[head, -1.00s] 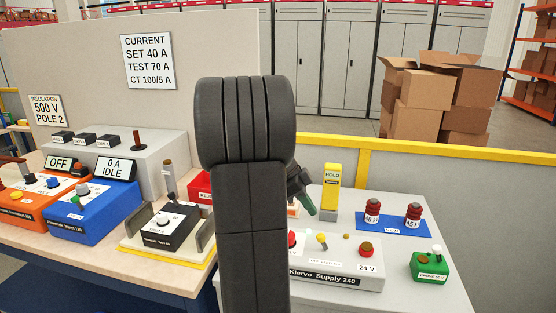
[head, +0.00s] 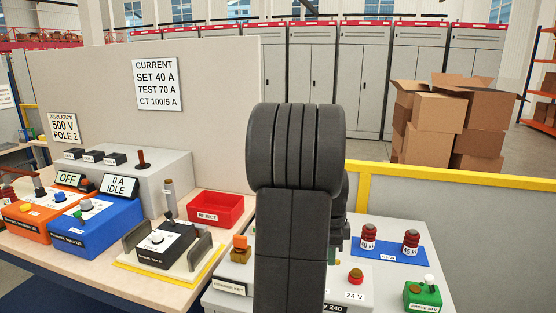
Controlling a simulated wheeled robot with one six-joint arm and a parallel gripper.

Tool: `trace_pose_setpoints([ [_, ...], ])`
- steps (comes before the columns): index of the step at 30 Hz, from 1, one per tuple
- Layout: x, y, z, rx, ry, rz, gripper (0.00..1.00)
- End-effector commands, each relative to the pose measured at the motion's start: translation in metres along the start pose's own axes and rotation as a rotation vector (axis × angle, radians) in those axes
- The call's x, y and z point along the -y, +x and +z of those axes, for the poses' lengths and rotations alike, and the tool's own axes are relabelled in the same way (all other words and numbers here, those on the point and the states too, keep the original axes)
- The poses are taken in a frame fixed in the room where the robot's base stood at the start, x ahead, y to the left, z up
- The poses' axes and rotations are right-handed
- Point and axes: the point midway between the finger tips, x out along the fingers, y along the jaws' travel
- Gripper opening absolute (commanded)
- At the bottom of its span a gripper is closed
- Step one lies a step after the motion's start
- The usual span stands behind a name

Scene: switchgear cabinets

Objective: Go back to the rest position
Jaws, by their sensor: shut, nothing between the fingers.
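My arm (head: 292,220) stands upright in the middle of the head view, its dark rounded joint at the top. My gripper (head: 340,240) shows only as a small dark part behind the right side of the arm, above the light grey bench on the right. It is shut with nothing held. Most of it is hidden by the arm.
An orange tester, a blue tester (head: 92,228), a black relay unit (head: 165,245) and a red reject tray (head: 216,208) stand on the left bench. On the right are a blue mat (head: 388,253) with red-brown parts and a green box (head: 423,296). A yellow rail (head: 450,178) runs behind.

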Motion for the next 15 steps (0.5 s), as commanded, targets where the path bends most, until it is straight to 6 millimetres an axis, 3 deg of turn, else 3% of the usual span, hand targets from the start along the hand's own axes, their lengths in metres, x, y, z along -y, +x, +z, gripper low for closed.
trace_pose_setpoints([
  [5, 0.002, -0.004, -0.008, 0.108, 0.021, -0.063, 0.0],
  [15, -0.001, -0.06, -0.012, 0.1, 0.014, -0.058, 0.0],
])
